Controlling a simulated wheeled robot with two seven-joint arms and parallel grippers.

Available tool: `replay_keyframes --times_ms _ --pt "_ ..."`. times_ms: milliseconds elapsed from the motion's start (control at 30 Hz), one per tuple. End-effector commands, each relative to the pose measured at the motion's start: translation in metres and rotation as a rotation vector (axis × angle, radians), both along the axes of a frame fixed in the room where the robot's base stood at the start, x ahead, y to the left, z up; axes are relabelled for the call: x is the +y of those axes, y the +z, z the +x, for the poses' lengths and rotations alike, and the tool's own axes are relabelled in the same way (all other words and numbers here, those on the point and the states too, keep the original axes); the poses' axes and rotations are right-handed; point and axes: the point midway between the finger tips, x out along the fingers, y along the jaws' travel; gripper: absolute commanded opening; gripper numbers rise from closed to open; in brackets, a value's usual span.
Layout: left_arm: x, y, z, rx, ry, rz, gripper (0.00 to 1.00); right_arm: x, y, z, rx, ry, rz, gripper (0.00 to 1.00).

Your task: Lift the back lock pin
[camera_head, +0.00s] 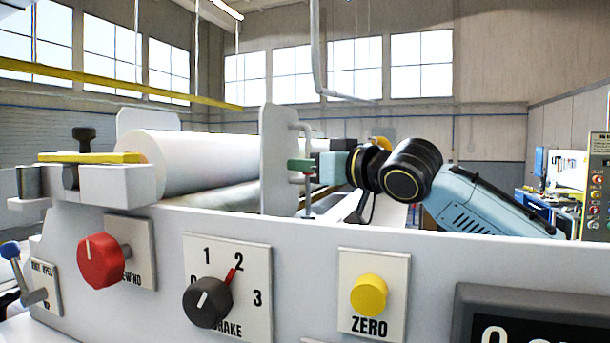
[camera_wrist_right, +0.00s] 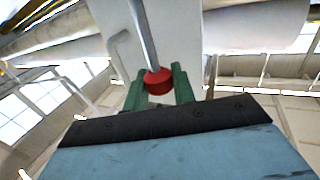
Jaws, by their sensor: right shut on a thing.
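The back lock pin shows in the right wrist view as a metal rod (camera_wrist_right: 143,35) with a red knob (camera_wrist_right: 158,83). My right gripper (camera_wrist_right: 160,90) is shut on this knob, its green fingers on either side of it. In the head view my right gripper (camera_head: 299,165) reaches in from the right beside a white upright plate (camera_head: 279,160). My left gripper is not in view.
A large white roll (camera_head: 190,160) lies left of the plate. The front panel carries a red knob (camera_head: 100,260), a brake dial (camera_head: 207,302) and a yellow button (camera_head: 369,295). A yellow bar (camera_head: 90,157) and black knob (camera_head: 84,136) stand at the left.

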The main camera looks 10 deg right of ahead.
Motion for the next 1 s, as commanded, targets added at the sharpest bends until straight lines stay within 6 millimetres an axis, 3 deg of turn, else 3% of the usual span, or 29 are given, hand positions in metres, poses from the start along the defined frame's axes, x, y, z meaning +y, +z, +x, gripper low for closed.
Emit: replay_keyframes --times_ms 200,233,367,767,1000 --pt "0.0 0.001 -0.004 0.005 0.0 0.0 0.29 0.001 0.004 -0.001 -0.006 0.003 0.002 0.0" --pt "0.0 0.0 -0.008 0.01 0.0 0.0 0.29 0.001 0.004 -0.001 -0.006 0.003 0.003 0.28" --pt "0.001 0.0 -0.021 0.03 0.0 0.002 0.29 0.001 0.004 -0.001 -0.006 0.003 0.002 0.45" --pt "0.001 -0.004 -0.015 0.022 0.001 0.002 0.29 -0.005 0.001 -0.006 -0.003 0.0 0.002 0.47" --pt "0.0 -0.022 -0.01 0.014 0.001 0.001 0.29 -0.03 -0.002 -0.045 -0.006 -0.001 0.0 0.47"
